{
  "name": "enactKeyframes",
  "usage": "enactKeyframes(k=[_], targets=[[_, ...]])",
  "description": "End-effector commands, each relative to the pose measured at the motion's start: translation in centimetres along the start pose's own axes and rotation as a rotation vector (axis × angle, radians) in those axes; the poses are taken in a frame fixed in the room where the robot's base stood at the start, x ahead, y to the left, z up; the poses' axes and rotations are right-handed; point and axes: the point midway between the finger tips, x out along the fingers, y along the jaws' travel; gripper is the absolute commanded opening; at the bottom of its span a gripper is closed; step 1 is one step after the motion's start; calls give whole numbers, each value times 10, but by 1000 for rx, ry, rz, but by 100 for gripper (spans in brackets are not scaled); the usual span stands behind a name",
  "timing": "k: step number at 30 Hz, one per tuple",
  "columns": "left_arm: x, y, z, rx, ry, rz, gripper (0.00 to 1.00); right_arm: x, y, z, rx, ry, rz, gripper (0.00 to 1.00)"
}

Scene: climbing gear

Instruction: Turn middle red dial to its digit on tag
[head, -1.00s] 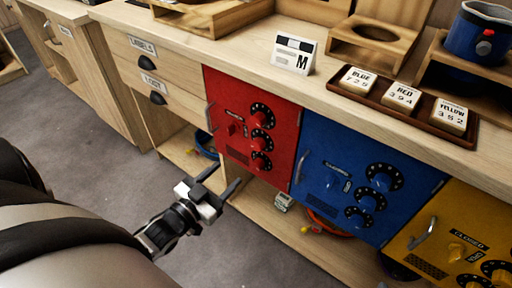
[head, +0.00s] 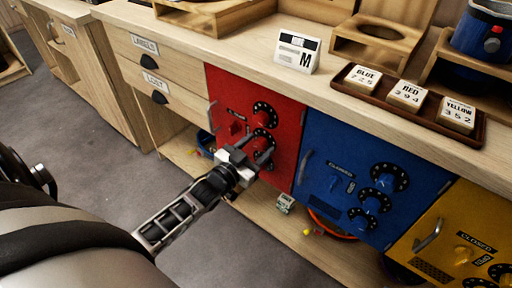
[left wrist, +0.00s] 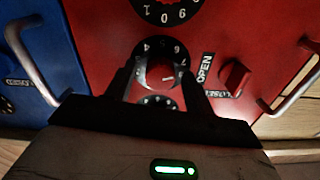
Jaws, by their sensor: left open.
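The red cabinet door (head: 229,108) has three red dials in a column; I see it from close by in the left wrist view (left wrist: 235,40). The middle red dial (left wrist: 160,73) sits between the two fingers of my left gripper (left wrist: 162,84). The fingers are open on either side of it; I cannot tell whether they touch it. In the head view my left gripper (head: 261,152) covers part of the lower dials. The RED tag (head: 406,95) on the counter reads 3 9 4. My right gripper is not in view.
A red latch knob (left wrist: 234,76) marked OPEN and CLOSED and a metal handle (left wrist: 296,84) are beside the dials. The blue cabinet (head: 323,205) and yellow cabinet (head: 468,215) stand to the right. BLUE (head: 364,77) and YELLOW (head: 457,113) tags share the brown tray (head: 432,125).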

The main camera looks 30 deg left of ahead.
Motion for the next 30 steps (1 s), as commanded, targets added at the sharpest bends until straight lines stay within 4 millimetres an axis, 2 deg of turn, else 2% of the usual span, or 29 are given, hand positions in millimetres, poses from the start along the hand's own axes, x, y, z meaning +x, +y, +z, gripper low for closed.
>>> enactKeyframes(k=[1,6,19,30], targets=[[0,0,0,0,0,0,53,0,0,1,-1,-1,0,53],[0,0,0,0,0,0,8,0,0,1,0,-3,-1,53],[0,0,-1,68,0,0,9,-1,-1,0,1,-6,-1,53],[0,0,-1,355,1,-1,9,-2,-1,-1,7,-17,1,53]])
